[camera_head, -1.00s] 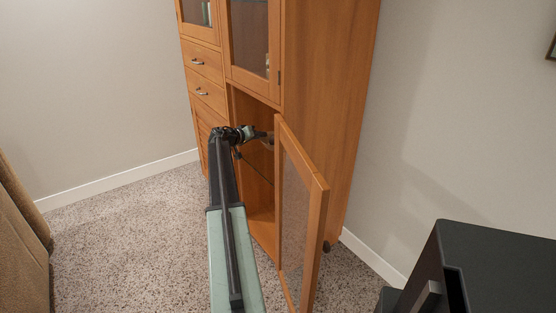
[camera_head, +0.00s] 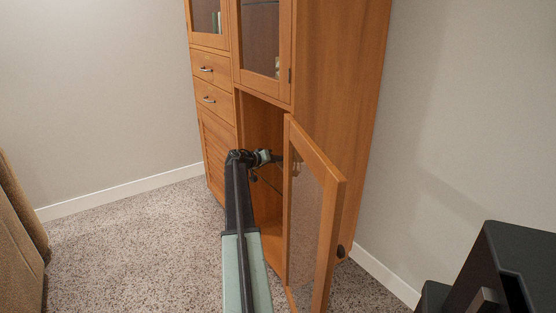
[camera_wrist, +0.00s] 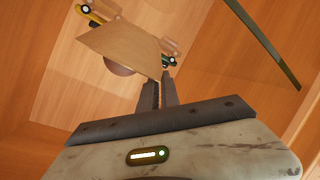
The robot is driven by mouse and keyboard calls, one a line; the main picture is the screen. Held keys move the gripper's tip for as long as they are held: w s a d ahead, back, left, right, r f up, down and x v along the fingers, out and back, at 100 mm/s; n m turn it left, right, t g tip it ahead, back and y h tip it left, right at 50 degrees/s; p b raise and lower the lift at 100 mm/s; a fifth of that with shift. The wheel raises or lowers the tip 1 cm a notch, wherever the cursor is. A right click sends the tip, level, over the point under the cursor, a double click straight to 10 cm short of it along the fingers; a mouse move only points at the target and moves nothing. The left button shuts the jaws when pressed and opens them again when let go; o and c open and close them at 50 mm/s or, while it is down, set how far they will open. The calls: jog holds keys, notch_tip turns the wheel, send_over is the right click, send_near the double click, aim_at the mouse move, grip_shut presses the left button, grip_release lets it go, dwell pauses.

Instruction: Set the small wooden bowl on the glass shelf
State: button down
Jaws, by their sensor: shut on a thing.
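The small wooden bowl (camera_wrist: 118,46) is tan with flaring sides and shows at upper left in the wrist view. My gripper (camera_wrist: 165,78) is shut on its rim at the lower right of the bowl. The glass shelf shows as a dark green edge (camera_wrist: 262,42) at upper right in the wrist view, apart from the bowl. In the head view my gripper (camera_head: 276,158) reaches into the open lower compartment of the wooden cabinet. It is partly hidden behind the open door, and the bowl cannot be made out clearly there.
The glazed cabinet door (camera_head: 310,220) stands open just right of my arm. A yellow toy car (camera_wrist: 90,14) and a dark green one (camera_wrist: 170,61) show beside the bowl. A black box-like object (camera_head: 505,265) stands at lower right.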

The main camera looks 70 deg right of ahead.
jog(key=shift+f+b, duration=0.4)
jog(key=shift+f, duration=0.5)
jog(key=shift+f+b, duration=0.55)
jog(key=c, duration=1.5)
grip_release()
